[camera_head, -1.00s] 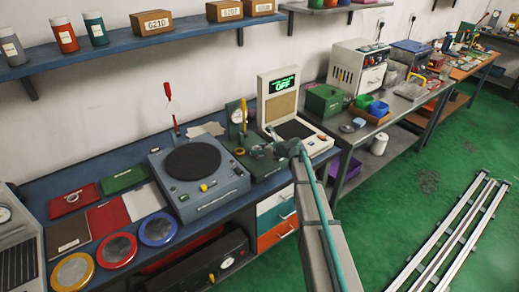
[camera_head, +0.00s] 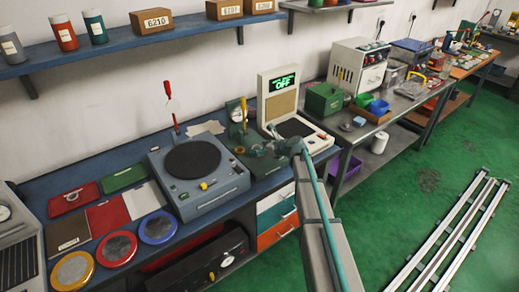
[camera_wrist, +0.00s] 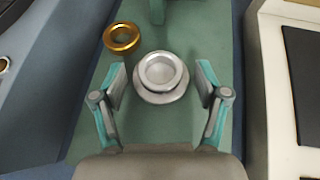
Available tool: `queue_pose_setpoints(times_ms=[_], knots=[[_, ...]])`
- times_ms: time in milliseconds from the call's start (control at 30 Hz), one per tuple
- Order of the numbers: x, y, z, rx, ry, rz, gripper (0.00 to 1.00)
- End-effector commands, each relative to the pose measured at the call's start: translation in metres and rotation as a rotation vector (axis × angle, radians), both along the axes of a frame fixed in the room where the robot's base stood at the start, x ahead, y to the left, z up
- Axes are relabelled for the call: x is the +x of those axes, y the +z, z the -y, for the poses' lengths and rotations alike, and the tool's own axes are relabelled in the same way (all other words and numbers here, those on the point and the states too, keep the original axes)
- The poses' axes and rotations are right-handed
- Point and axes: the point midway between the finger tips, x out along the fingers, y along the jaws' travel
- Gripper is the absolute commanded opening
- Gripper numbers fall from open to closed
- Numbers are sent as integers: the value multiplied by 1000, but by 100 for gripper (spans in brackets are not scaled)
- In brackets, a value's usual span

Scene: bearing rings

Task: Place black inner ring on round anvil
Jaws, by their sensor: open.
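My gripper (camera_wrist: 161,77) is open, with one finger on each side of the piece and visible gaps to both. A gold ring-shaped piece (camera_wrist: 121,37) stands just beyond the left finger. I cannot make out a black ring.
A grey unit with a black round plate (camera_head: 193,160) stands left of the mat. A beige device with a green "OFF" display (camera_head: 282,83) stands at the right. A dial gauge (camera_head: 236,110) is close behind my gripper. Coloured round trays (camera_head: 115,249) lie at the front left.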

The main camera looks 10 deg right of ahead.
Motion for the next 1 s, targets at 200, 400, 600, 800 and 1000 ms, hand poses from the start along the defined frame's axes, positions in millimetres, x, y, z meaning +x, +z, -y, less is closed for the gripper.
queue_pose_setpoints(times_ms=[200, 400, 600, 800, 1000], knots=[[-29, 15, 20, -1, -2, 2, 74], [-56, 34, 41, -1, -3, 2, 74], [-74, 48, 55, 0, -2, 1, 74], [-80, 54, 61, 0, -1, 0, 74], [-80, 54, 61, 0, 0, 0, 74]])
